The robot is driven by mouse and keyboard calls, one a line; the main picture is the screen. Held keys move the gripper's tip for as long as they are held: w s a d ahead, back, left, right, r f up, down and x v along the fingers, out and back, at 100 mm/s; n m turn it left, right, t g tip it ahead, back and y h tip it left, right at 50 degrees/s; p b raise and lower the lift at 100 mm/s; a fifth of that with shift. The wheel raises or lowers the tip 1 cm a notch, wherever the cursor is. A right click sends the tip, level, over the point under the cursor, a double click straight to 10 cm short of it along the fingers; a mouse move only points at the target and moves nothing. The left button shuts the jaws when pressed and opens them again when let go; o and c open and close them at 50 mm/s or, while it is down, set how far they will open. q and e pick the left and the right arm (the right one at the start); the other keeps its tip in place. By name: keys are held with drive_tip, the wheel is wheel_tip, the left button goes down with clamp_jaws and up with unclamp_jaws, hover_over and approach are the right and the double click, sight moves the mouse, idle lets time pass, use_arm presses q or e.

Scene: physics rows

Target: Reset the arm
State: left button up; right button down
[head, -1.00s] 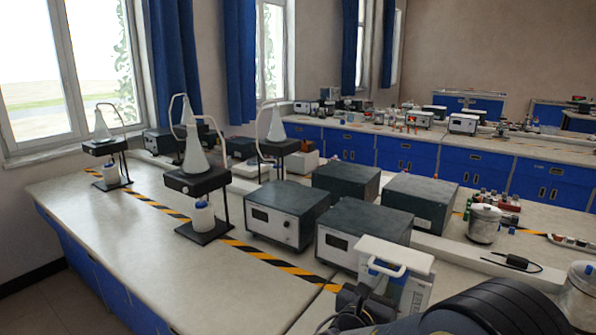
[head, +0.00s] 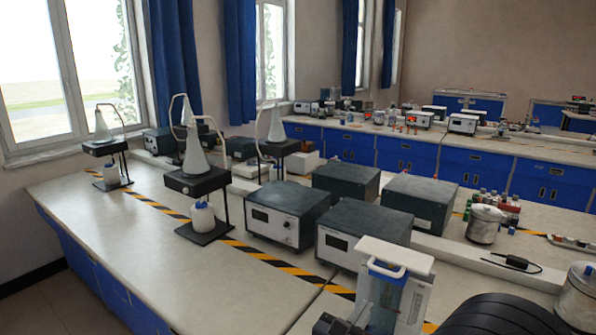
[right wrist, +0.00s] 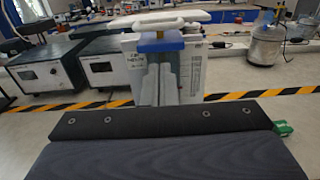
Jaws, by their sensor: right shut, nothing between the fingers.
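My right gripper (head: 340,324) shows only partly at the bottom edge of the head view, dark and shut with nothing held. It is just left of the foot of a white device with a handle on top (head: 396,262) and a clear front part. I cannot tell whether they touch. In the right wrist view the same device (right wrist: 190,68) stands ahead, beyond a broad dark part of my own arm or gripper. My right arm fills the lower right of the head view. My left gripper is out of view.
Dark-topped instrument boxes (head: 365,232) stand behind the device. A metal canister (head: 580,297) is at the right edge, with another canister (head: 485,224) farther back. Flask stands (head: 197,185) are at left. The front left benchtop (head: 150,255) is clear.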

drive_tip(key=shift+d, duration=0.1)
drive_tip(key=s+d+f+m+g+y, duration=0.2)
drive_tip(key=s+d+f+m+g, duration=0.2)
drive_tip(key=s+d+m+g, duration=0.35)
drive_tip(key=s+d+f+m+g+y, duration=0.2)
drive_tip(key=s+d+f+m+g, duration=0.3)
drive_tip(key=s+d+m, duration=0.4)
drive_tip(key=s+a+r+m+t+y, duration=0.3)
drive_tip(key=s+a+m+y, duration=0.5)
drive_tip(key=m, duration=0.6)
drive_tip(key=shift+a+r+y, duration=0.3)
drive_tip(key=shift+r+y, duration=0.5)
drive_tip(key=shift+y, duration=0.1)
idle(0.7)
